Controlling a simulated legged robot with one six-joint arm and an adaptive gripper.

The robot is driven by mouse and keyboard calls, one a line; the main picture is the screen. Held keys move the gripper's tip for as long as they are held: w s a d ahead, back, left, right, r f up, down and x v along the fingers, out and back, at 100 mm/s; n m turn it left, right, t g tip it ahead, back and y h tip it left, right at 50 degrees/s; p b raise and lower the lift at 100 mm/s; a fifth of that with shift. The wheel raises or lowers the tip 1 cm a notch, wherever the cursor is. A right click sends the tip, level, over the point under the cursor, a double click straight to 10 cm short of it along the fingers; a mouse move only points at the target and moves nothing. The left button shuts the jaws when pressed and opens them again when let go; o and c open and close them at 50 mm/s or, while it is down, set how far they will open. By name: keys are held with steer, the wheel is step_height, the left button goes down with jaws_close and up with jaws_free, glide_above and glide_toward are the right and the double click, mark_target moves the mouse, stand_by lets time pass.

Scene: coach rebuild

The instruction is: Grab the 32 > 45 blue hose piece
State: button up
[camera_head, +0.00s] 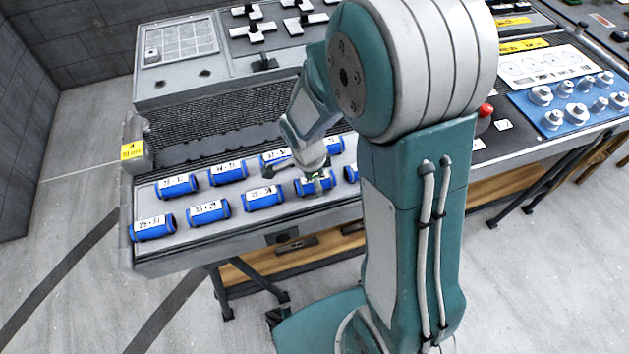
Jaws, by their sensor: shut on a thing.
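Several blue hose pieces with white number labels lie in two rows on a grey tray (178,242). My gripper (318,178) is at the right of the front row, shut on a blue hose piece (312,188). The gripper hides part of that piece's label, so I cannot read its numbers. I cannot tell whether the piece is lifted off the tray. Left of it in the front row are one blue hose piece (263,202), another (208,217) and a third (153,232) at the end. My arm hides the right end of the rows.
Back-row hose pieces (228,177) lie close behind. A black ribbed panel (215,125) rises behind the tray, with a yellow tag (132,151) at its left. A blue mat with metal knobs (570,105) and a red button (486,110) are to the right. Floor at left is clear.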

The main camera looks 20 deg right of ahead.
step_height(320, 180, up, 2)
steer(key=shift+r, duration=0.2)
steer(key=s+a+r, duration=0.5)
steer(key=s+r, duration=0.5)
steer(key=s, duration=0.2)
steer(key=shift+s+a+r, duration=0.15)
steer(key=shift+s+a, duration=0.25)
